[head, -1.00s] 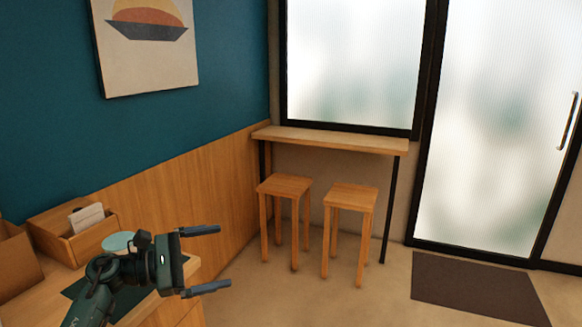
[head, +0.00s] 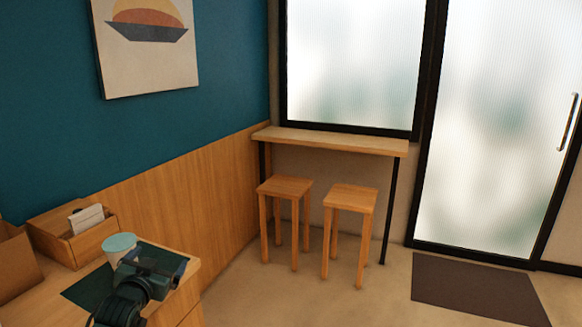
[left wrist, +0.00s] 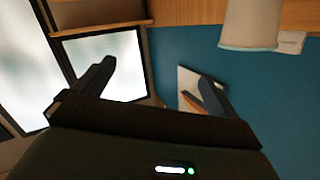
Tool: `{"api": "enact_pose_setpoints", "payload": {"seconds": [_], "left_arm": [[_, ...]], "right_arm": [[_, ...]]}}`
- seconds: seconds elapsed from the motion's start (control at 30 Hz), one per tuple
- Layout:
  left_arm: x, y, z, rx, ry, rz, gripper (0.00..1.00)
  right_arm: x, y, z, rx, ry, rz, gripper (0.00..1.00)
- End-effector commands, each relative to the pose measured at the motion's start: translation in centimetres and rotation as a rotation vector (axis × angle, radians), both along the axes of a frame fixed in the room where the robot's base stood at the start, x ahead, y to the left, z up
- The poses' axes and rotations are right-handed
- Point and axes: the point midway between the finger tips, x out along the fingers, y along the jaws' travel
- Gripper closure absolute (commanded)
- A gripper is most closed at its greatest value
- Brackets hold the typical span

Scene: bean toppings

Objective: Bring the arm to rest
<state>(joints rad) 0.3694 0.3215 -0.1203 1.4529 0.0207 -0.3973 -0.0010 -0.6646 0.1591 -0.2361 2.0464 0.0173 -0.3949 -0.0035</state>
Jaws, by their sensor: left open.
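My left gripper shows at the lower left of the head view (head: 152,265), over the counter's right end, with its fingers hidden behind its body. In the left wrist view the same gripper (left wrist: 155,88) has its two dark fingers spread apart, with nothing between them. A pale cup (head: 119,243) stands on the counter just behind the gripper in the head view. In the left wrist view a cup (left wrist: 250,25) shows at the upper right, clear of the fingers. My right gripper is not in view.
The wooden counter (head: 187,290) bears a dark green mat (head: 90,289) and a wooden box (head: 60,238) with white cards. Two stools (head: 284,187) (head: 350,197) stand by a narrow window table (head: 330,141). The floor between counter and stools is clear.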

Motion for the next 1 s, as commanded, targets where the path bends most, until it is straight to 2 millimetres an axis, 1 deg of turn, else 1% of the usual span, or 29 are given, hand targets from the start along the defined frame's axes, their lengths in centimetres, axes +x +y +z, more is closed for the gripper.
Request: {"api": "enact_pose_setpoints", "payload": {"seconds": [0.03,0.07,0.1,0.17,0.2,0.27,0.3,0.33,0.37,0.4,0.47,0.5,0.6,0.7,0.8,0.9,1.0], "left_arm": [[-1.6,-1.2,-2.3,-0.006,0.031,-0.020,0.03],[-2.5,-1.9,-3.5,-0.010,0.047,-0.030,0.03],[-3.9,-2.9,-5.1,-0.018,0.070,-0.046,0.03],[-6.3,-4.5,-7.6,-0.031,0.108,-0.071,0.03],[-8.2,-5.7,-9.2,-0.042,0.135,-0.088,0.03],[-11.4,-7.5,-11.7,-0.065,0.180,-0.114,0.03],[-13.8,-8.7,-13.3,-0.082,0.212,-0.131,0.03],[-15.7,-9.6,-14.3,-0.096,0.236,-0.143,0.03],[-17.5,-10.5,-15.2,-0.112,0.259,-0.154,0.03],[-20.0,-11.6,-16.3,-0.133,0.290,-0.168,0.03],[-23.6,-13.1,-17.5,-0.165,0.333,-0.183,0.03],[-25.9,-14.1,-18.1,-0.187,0.360,-0.191,0.03],[-30.5,-15.7,-18.8,-0.235,0.415,-0.203,0.03],[-33.5,-16.8,-18.9,-0.268,0.451,-0.207,0.03],[-35.1,-17.3,-18.9,-0.287,0.471,-0.208,0.03],[-35.7,-17.5,-18.9,-0.292,0.477,-0.209,0.03],[-35.6,-17.5,-18.9,-0.292,0.477,-0.209,0.03]], "right_arm": [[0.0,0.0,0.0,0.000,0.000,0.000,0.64],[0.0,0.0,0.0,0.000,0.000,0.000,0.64],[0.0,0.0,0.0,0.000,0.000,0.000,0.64],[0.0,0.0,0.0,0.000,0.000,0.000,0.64],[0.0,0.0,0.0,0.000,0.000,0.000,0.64],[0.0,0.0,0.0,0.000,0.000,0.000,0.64],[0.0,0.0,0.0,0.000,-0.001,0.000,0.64],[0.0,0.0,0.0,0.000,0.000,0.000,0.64],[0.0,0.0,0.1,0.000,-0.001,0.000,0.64],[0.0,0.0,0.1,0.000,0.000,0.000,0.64],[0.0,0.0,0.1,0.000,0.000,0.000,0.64],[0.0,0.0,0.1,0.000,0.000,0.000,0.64],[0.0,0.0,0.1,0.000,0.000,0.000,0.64],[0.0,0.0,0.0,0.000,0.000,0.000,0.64],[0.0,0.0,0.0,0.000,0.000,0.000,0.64],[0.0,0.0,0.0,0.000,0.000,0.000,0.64],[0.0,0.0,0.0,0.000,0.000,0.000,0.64]]}}
